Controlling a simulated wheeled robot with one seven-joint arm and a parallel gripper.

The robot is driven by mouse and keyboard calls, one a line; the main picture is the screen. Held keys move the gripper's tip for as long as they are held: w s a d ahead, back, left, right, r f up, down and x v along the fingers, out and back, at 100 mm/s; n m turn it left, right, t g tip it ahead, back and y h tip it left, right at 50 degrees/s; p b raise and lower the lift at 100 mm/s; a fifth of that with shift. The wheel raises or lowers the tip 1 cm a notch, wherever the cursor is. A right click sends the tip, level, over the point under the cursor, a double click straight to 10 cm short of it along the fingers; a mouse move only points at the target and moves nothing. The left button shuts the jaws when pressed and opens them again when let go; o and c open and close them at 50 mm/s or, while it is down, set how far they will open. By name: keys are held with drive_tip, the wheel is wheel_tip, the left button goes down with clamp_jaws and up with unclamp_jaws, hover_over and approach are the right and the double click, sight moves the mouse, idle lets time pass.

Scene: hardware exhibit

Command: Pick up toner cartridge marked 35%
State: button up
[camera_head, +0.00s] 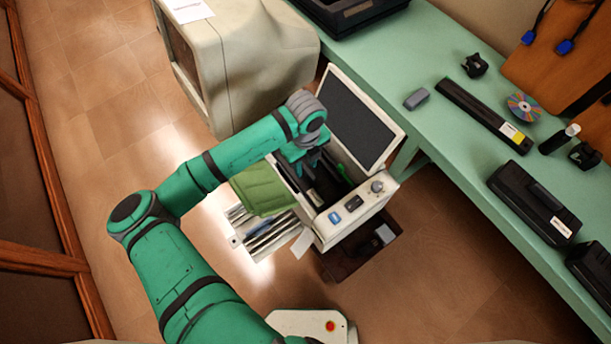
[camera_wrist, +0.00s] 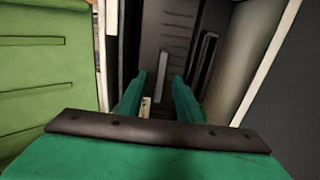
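My gripper (camera_head: 310,163) reaches down into the open top of a beige printer (camera_head: 356,215). In the wrist view my gripper (camera_wrist: 159,80) has its two green fingers apart inside the dark bay. A narrow grey upright bar and a small pale label (camera_wrist: 145,106) show between or just beyond the fingers; I see nothing clearly held. No 35% marking is readable. On the green bench lie a long black cartridge-like unit (camera_head: 470,103) with a yellow-and-white label, and two black units (camera_head: 533,201) (camera_head: 590,268) with white labels too small to read.
The printer's raised lid (camera_head: 357,122) stands to the right of my gripper, and a green flap (camera_head: 262,190) is on the left. A large beige monitor (camera_head: 250,55) stands behind. The bench (camera_head: 440,150) also holds a disc (camera_head: 523,107) and a grey block (camera_head: 416,99).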

drive_tip(key=shift+f, duration=0.35)
clamp_jaws()
drive_tip(key=shift+r, duration=0.1)
idle(1.1)
